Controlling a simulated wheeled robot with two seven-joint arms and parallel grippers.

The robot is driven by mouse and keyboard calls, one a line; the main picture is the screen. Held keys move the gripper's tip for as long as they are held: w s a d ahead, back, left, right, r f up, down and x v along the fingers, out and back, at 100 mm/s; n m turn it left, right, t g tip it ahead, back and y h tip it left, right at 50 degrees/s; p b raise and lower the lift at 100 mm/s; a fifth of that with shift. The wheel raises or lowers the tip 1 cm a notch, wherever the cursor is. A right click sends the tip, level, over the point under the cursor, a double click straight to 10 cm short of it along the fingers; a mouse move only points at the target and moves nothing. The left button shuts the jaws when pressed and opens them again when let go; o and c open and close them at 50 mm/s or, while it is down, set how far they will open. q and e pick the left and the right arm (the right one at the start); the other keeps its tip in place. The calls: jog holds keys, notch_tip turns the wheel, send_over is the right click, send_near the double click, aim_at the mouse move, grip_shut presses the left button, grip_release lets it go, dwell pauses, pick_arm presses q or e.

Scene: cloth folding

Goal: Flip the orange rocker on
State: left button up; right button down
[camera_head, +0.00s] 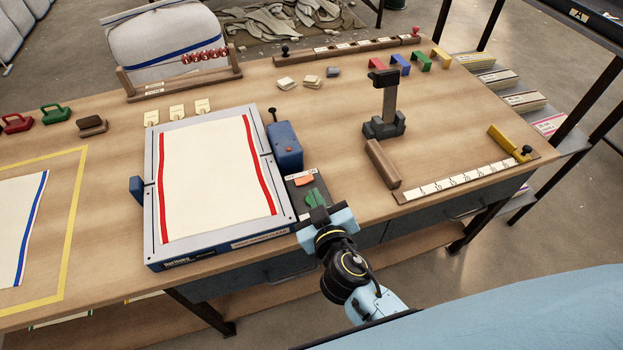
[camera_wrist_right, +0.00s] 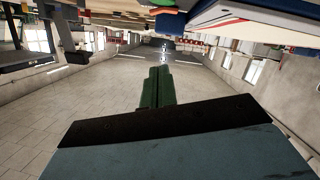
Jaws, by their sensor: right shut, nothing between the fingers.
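The orange rocker (camera_head: 304,181) sits on a small dark switch panel (camera_head: 292,186) at the right side of the framed press, just in front of the blue box. I cannot tell which way it is tilted. My right gripper (camera_head: 315,197) has green fingers, shut and empty, over the near part of the panel, close to the rocker on its near side. I cannot tell whether they touch. In the right wrist view the shut green fingers (camera_wrist_right: 156,88) point out over the floor; I cannot make out the rocker there. My left gripper is not in view.
The framed press (camera_head: 152,220) with a cream, red-striped cloth (camera_head: 213,180) lies left of the panel. A blue box (camera_head: 285,148) stands behind it. A dark stand (camera_head: 386,105) and a wooden block (camera_head: 383,164) are to the right. Bare tabletop lies between.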

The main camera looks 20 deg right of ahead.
dwell(0.3)
send_over(312, 180)
jog(key=s+a, duration=0.2)
notch_tip(312, 180, down, 2)
jog(key=shift+w+f, duration=0.1)
jog(key=shift+w, duration=0.05)
jog(key=f, duration=0.2)
jog(key=shift+w+d+f+b, duration=0.15)
jog(key=shift+d+f+b, duration=0.15)
jog(key=shift+d, duration=0.1)
jog(key=shift+d+f, duration=0.3)
jog(key=shift+f, duration=0.35)
